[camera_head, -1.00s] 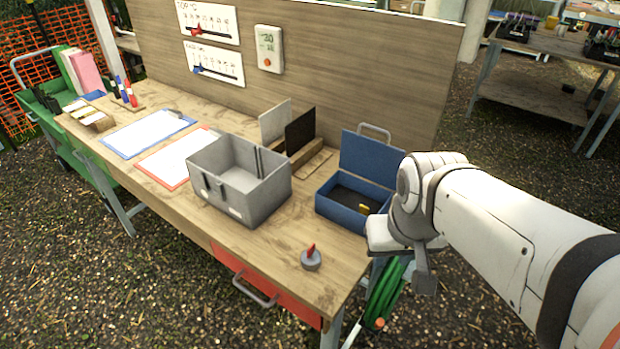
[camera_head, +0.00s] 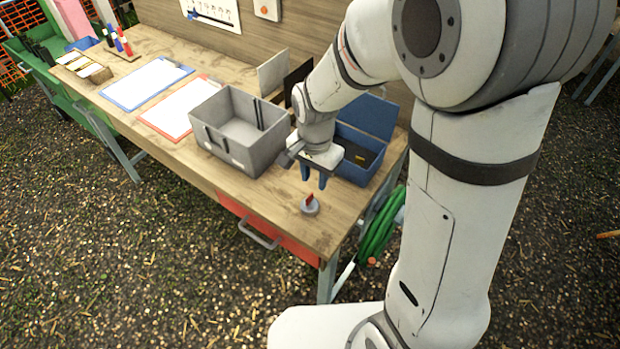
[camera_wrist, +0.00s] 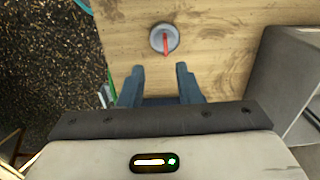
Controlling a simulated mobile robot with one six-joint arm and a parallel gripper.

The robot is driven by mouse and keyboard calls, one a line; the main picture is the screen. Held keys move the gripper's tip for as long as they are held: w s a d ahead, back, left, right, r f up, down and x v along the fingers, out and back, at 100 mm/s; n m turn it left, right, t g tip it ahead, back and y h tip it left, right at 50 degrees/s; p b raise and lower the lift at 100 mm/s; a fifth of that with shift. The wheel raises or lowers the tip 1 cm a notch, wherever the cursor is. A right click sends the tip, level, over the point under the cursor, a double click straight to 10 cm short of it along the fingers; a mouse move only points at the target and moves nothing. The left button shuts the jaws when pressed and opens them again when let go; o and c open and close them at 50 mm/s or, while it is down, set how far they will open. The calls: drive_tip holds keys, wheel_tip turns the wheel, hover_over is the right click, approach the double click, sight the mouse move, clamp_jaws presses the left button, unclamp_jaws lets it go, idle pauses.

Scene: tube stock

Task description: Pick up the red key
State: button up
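The red key (camera_head: 310,199) stands up from a round grey base (camera_head: 309,208) near the front right corner of the wooden workbench. In the wrist view the red key (camera_wrist: 165,43) lies across the grey disc (camera_wrist: 161,34), beyond my fingertips. My gripper (camera_head: 315,183) is above the bench, just behind and over the key, with its fingers pointing down. In the wrist view my gripper (camera_wrist: 160,72) has its two fingers apart with nothing between them. The key is apart from the fingers.
A grey open bin (camera_head: 236,132) stands left of my gripper, close by. A blue open box (camera_head: 368,130) is behind it. The workbench (camera_head: 275,203) is bare around the key. A red drawer (camera_head: 268,230) with a handle is below the front edge. A green hose (camera_head: 383,232) hangs at the right end.

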sight(309, 196)
drive_tip(key=f, duration=0.2)
drive_tip(key=f+p, duration=0.1)
drive_tip(key=f, duration=0.2)
drive_tip(key=a+f, duration=0.1)
drive_tip(key=f, duration=0.2)
clamp_jaws()
idle(0.5)
